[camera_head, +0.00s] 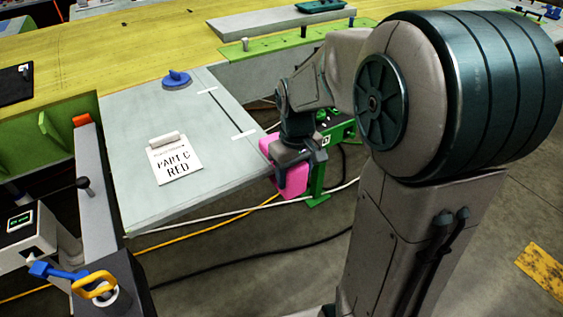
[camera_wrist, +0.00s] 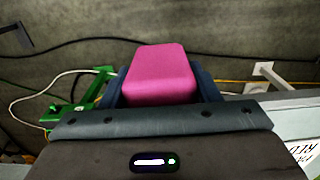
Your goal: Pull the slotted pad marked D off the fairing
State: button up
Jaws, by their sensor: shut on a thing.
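A pink block-shaped pad (camera_head: 296,180) is at the right edge of the grey fairing panel (camera_head: 130,195) in the head view. My gripper (camera_head: 287,160) comes down over it from above and is shut on it. In the wrist view the pink pad (camera_wrist: 160,72) sits between the two dark fingers of my gripper (camera_wrist: 158,88). No letter D and no slot can be seen on the faces that show. My gripper hides where the pad meets the panel edge, so I cannot tell whether they touch.
A green bracket (camera_head: 320,180) stands right beside the pad. Cables (camera_head: 215,222) cross the floor below. A clamp post (camera_head: 90,165) stands at the panel's left side.

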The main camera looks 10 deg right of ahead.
jog(key=s+d, duration=0.2)
jog(key=s, duration=0.4)
dwell(0.8)
